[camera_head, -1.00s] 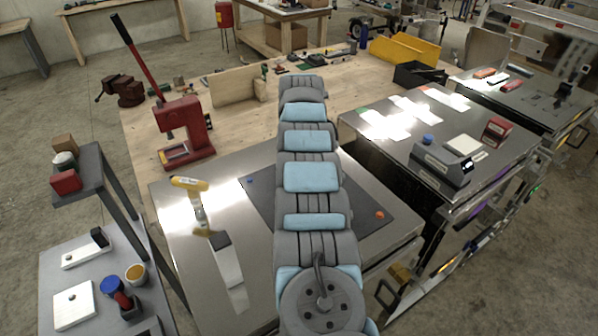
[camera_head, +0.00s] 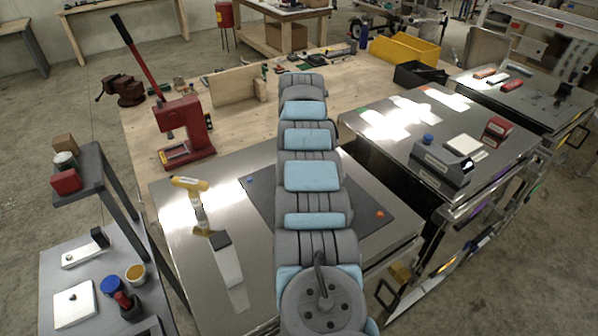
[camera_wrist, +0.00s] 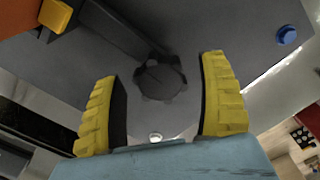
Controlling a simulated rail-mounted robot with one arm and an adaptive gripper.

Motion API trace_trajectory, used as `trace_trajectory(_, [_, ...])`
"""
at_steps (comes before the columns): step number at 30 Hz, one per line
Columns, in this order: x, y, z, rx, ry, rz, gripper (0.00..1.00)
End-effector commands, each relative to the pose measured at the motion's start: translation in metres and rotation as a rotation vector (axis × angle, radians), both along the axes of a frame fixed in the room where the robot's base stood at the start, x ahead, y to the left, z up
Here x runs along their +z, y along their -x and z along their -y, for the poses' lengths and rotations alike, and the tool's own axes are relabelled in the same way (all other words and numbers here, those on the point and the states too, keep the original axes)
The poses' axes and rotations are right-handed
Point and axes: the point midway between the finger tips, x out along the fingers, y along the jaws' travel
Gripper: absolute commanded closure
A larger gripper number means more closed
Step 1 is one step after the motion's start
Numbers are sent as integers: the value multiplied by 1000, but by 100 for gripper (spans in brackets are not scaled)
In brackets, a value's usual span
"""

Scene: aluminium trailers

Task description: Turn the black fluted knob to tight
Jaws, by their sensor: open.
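The black fluted knob (camera_wrist: 160,82) shows in the wrist view as a dark, lobed round shape on a dark grey surface. My gripper (camera_wrist: 161,68) is open, with one yellow ribbed finger on each side of the knob. Dark gaps show between the knob and both fingers in the picture, so no contact is visible. Shadow makes the knob's marks and setting unreadable. In the head view my arm hides the knob and the gripper.
The dark mat (camera_head: 262,198) on the metal bench bears a blue piece (camera_head: 250,180) and an orange piece (camera_head: 380,214). A blue round knob (camera_wrist: 288,35) and a yellow-orange block (camera_wrist: 58,15) show near the wrist view's upper corners. A red press (camera_head: 185,125) stands behind left.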

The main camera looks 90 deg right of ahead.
Motion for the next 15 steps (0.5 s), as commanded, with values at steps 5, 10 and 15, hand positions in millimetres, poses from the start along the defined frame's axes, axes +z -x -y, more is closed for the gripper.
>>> trace_trajectory(5, [19, 1, 0, -2, 1, 0, 25])
trace_trajectory(10, [48, 0, 1, -1, 6, 2, 25])
trace_trajectory(15, [66, 0, 0, 0, 1, 1, 25])
